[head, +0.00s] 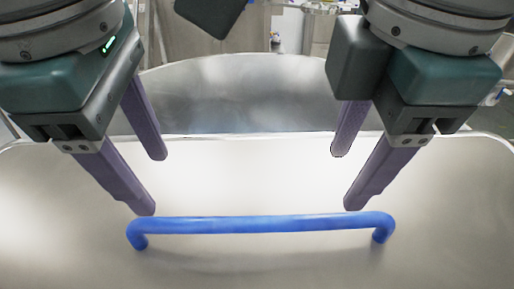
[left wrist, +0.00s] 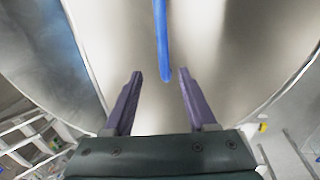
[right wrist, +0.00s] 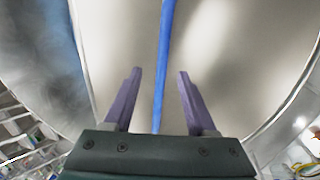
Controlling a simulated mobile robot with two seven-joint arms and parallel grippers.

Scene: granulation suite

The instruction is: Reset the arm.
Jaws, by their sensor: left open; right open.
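My left gripper (head: 152,186) is open and empty at the left, above a metal surface and close to the left end of a blue bar handle (head: 260,224). My right gripper (head: 347,182) is open and empty at the right, near the handle's right end. In the left wrist view the end of the handle (left wrist: 162,45) lies between and beyond the open fingers (left wrist: 159,75). In the right wrist view the handle (right wrist: 164,60) runs between the open fingers (right wrist: 159,72). I cannot tell the exact gap between fingers and handle; neither gripper holds it.
The handle is fixed on a broad shiny metal lid (head: 260,265). Behind it is a curved metal part (head: 240,95) like an open vessel. Shelving (left wrist: 30,135) shows at the lower left of the left wrist view. The room behind is partly hidden by my arms.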

